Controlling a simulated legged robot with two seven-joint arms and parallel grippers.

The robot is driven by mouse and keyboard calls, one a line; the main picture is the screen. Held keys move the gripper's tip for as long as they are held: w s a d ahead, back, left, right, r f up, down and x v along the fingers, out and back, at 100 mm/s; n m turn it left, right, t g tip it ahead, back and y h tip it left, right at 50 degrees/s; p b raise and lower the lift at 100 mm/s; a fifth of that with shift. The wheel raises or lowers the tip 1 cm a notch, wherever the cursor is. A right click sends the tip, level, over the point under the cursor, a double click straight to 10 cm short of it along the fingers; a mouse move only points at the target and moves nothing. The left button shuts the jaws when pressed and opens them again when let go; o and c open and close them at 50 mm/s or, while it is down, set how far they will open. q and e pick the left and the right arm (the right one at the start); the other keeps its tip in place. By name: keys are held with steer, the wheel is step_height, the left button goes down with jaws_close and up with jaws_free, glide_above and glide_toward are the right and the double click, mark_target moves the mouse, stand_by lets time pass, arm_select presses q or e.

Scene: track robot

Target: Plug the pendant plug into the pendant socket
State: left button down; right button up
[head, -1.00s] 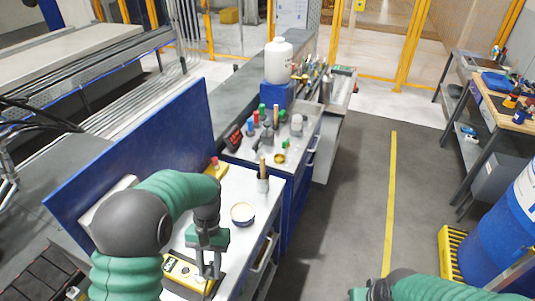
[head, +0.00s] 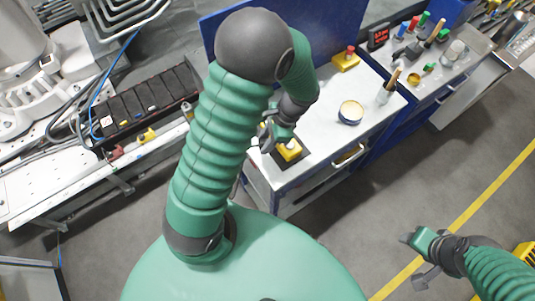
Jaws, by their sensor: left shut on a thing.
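My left gripper (head: 268,138) is over the near left corner of the white-topped bench (head: 325,120). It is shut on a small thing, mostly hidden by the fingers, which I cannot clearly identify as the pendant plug. A yellow device (head: 289,151) lies on a dark mat right beside and below the gripper. The pendant socket cannot be told apart in this view. My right gripper (head: 412,258) is low at the right, over the grey floor and away from the bench; its jaw opening is unclear.
A blue panel (head: 222,28) stands behind the bench. A round tin (head: 350,112), a pen cup (head: 385,94) and a yellow box with a red button (head: 346,60) stand on it. Left is a long black case (head: 150,100) with small yellow and red parts in front.

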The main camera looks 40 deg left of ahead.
mark_target(262, 159)
arm_select(q)
step_height(262, 159, down, 9)
steer(key=shift+a+r+p, duration=0.1)
steer(key=shift+r+p, duration=0.1)
steer(key=shift+p, duration=0.45)
steer(key=shift+s+f, duration=0.1)
steer(key=shift+f, duration=0.05)
steer(key=c, duration=1.1)
jaws_free()
steer(key=shift+o, duration=0.2)
steer(key=shift+f+b, duration=0.1)
steer(key=shift+b, duration=0.2)
